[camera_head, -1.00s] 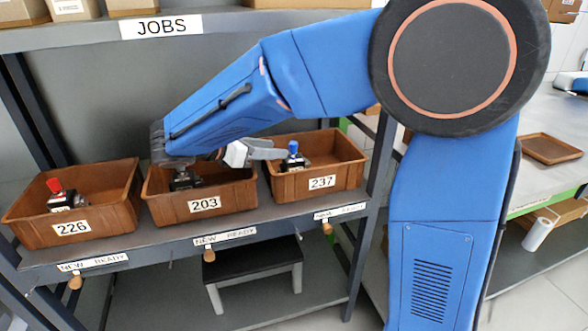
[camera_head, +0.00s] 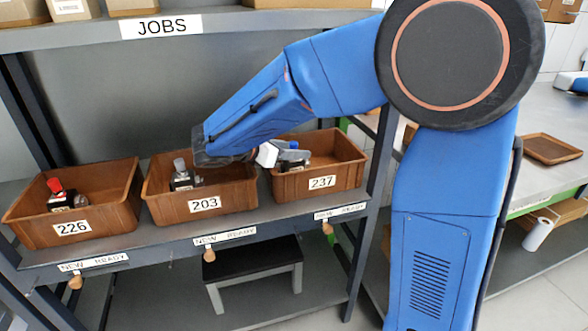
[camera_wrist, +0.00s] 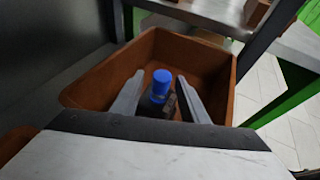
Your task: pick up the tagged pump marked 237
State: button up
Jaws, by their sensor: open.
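The pump with the blue cap (camera_head: 293,146) stands in the brown bin marked 237 (camera_head: 348,176), the rightmost of the row. My gripper (camera_head: 284,155) is over this bin, partly in front of the pump. In the wrist view, the blue-capped pump (camera_wrist: 161,86) shows between the two spread fingers of my gripper (camera_wrist: 158,95), with dark body parts below the cap. The fingers are open, one on each side of the pump. The pump's tag is not readable, and its lower part is hidden. The bin's walls (camera_wrist: 85,92) surround it.
Bin 203 (camera_head: 236,197), with a grey-capped pump (camera_head: 181,173), and bin 226 (camera_head: 112,222), with a red-capped pump (camera_head: 60,193), stand to the left. A rack post (camera_head: 379,160) stands close right of bin 237. The JOBS shelf (camera_head: 250,24) is above.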

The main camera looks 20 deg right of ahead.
jog(key=shift+c, duration=0.2)
grip_shut()
jog(key=shift+f, duration=0.1)
dwell(1.0)
